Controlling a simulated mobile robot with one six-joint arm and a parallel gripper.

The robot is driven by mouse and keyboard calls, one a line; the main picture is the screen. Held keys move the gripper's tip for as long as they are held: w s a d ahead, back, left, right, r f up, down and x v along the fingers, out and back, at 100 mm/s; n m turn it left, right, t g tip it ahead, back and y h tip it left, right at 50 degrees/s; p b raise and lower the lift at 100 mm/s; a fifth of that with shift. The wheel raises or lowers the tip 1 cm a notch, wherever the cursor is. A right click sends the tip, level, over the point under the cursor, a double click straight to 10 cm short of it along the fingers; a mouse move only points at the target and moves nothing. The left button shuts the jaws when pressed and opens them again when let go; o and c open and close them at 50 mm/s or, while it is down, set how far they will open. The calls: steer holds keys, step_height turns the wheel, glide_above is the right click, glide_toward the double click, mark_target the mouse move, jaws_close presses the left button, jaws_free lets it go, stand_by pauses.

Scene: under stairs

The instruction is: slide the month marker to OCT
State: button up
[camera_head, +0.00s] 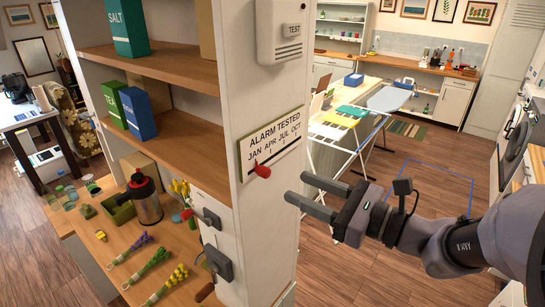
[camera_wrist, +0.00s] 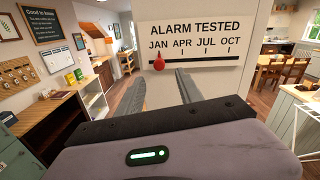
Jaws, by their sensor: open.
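The white month board headed ALARM TESTED (camera_head: 283,134) is fixed to the side panel of the shelf unit. It reads JAN, APR, JUL, OCT above a dark slot; it also shows in the wrist view (camera_wrist: 196,27). The red month marker (camera_head: 262,170) sits at the left end of the slot, under JAN. In the wrist view the marker (camera_wrist: 159,62) shows just beyond and between the fingertips. My gripper (camera_head: 302,188) is open and empty, its two fingers pointing at the board. In the wrist view my gripper (camera_wrist: 159,75) is apart from the marker.
A white alarm box with a TEST button (camera_head: 283,32) is mounted above the board. Grey fittings (camera_head: 217,263) are on the panel below. A drying rack with cloths (camera_head: 333,130) stands behind. Open wooden floor (camera_head: 365,270) lies below my arm.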

mark_target(269, 174)
steer(key=p+x, duration=0.1)
steer(key=x, duration=0.7)
steer(key=shift+p, duration=0.3)
steer(key=shift+s, duration=0.1)
jaws_close()
stand_by(0.7)
